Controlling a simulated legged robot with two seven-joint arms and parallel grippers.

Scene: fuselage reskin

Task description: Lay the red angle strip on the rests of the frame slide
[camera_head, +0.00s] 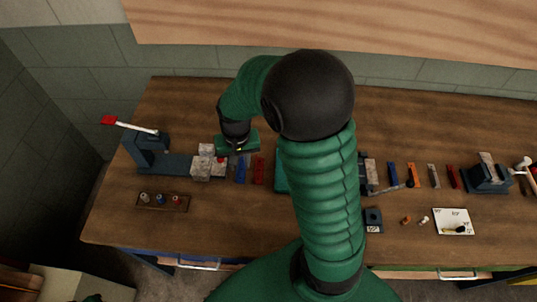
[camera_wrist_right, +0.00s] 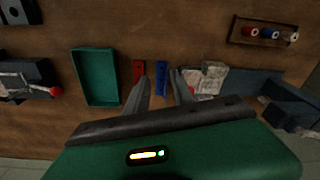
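A short red strip (camera_head: 259,171) lies on the table beside a blue strip (camera_head: 242,169); in the wrist view the red strip (camera_wrist_right: 139,72) is left of the blue one (camera_wrist_right: 161,78). Another red strip (camera_head: 452,177) lies in the row at right. A blue-grey fixture (camera_head: 178,163), perhaps the frame slide, stands at left with pale blocks (camera_head: 201,167) at its right end; its rests are not clear. My right gripper (camera_wrist_right: 161,72) is open and empty above the strips, the blue one showing between its fingers. My left gripper is not in view.
A green tray (camera_wrist_right: 97,105) lies near the red strip, mostly hidden by my arm in the head view. A small wooden rack (camera_head: 162,208) stands front left. A red-tipped lever (camera_head: 130,126) sticks out at left. A white card (camera_head: 453,232) lies at right.

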